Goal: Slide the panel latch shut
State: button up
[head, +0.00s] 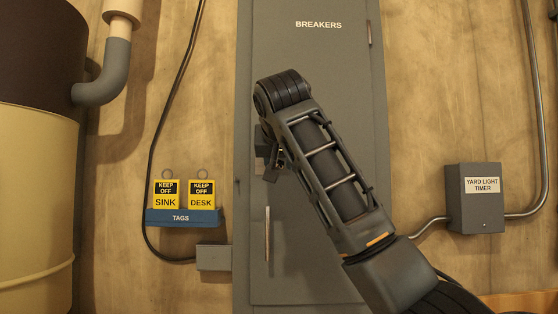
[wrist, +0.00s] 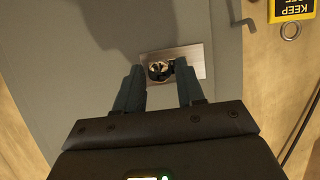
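The grey breaker panel (head: 318,60) labelled BREAKERS stands upright on the wall in the head view. The latch (wrist: 198,58) is a bright metal plate with a small dark round piece (wrist: 158,70) at its left part in the wrist view. In the head view only a sliver of the latch shows, as my gripper (head: 268,165) and arm cover most of it. My gripper (wrist: 157,76) is open, its two fingers apart with the round piece framed between their tips. Whether the fingers touch it I cannot tell.
A blue tag rack (head: 181,218) with yellow KEEP OFF tags hangs left of the panel. A vertical handle (head: 267,235) sits below the latch. A yard light timer box (head: 474,198) and conduit are at right; a large tank (head: 35,190) stands at left.

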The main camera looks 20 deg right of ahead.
grip_shut()
dwell(0.3)
jog(key=a, duration=0.1)
jog(key=w+a, duration=0.1)
jog(key=a, duration=0.1)
jog(key=shift+a, duration=0.1)
jog(key=shift+o, duration=1.3)
grip_release()
jog(key=b+v, duration=0.2)
jog(key=v, duration=0.6)
jog(key=shift+f, duration=0.1)
